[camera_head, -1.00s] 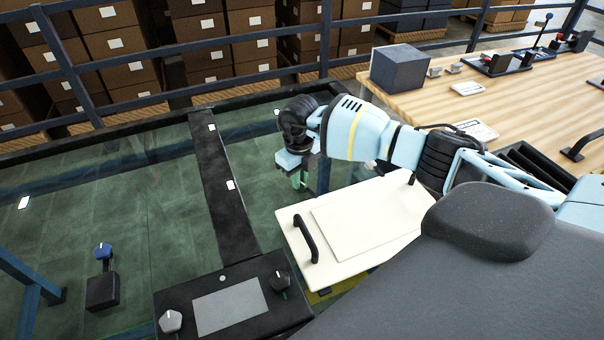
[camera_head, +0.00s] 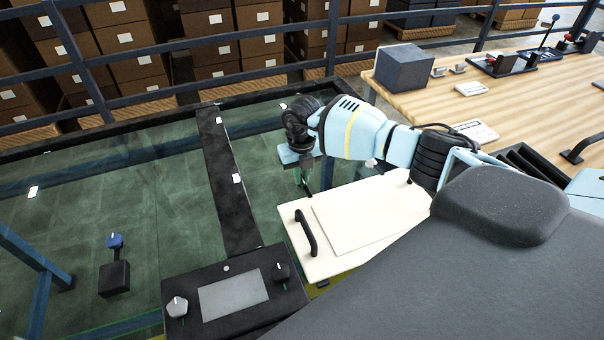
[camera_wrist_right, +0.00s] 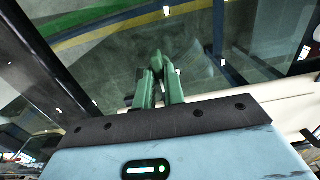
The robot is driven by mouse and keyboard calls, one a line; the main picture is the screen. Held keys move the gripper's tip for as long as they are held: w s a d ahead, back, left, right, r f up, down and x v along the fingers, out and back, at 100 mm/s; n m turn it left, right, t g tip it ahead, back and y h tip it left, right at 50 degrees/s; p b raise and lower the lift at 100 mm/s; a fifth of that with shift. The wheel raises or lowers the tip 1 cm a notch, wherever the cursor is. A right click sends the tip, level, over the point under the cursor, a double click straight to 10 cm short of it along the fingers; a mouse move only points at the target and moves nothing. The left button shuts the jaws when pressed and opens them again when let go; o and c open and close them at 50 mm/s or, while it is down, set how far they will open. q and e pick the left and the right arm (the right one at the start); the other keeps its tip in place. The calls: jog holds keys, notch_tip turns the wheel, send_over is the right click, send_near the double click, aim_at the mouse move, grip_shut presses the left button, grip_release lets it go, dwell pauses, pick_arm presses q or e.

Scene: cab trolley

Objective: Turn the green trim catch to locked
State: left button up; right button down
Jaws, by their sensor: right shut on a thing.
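My right gripper (camera_head: 305,188) reaches out over the glass beyond the far edge of the white panel (camera_head: 295,248), pointing down. In the right wrist view its two green fingers (camera_wrist_right: 160,72) are closed together around a small green piece (camera_wrist_right: 157,61), which I take to be the green trim catch. Most of that piece is hidden between the fingers, so I cannot tell which way it is turned. In the head view the catch cannot be told apart from the green fingertips. My left gripper is not in view.
A black console (camera_head: 205,325) with a grey screen and knobs is at the bottom. A blue-topped lever (camera_head: 114,241) stands to the left. A dark beam (camera_head: 230,190) crosses the glass. A wooden bench (camera_head: 500,100) with a dark box (camera_head: 404,68) is at right.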

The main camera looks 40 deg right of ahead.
aim_at(302, 177)
jog(key=c, duration=1.5)
grip_release()
jog(key=shift+r, duration=0.1)
notch_tip(302, 177, up, 8)
jog(key=shift+f, duration=0.15)
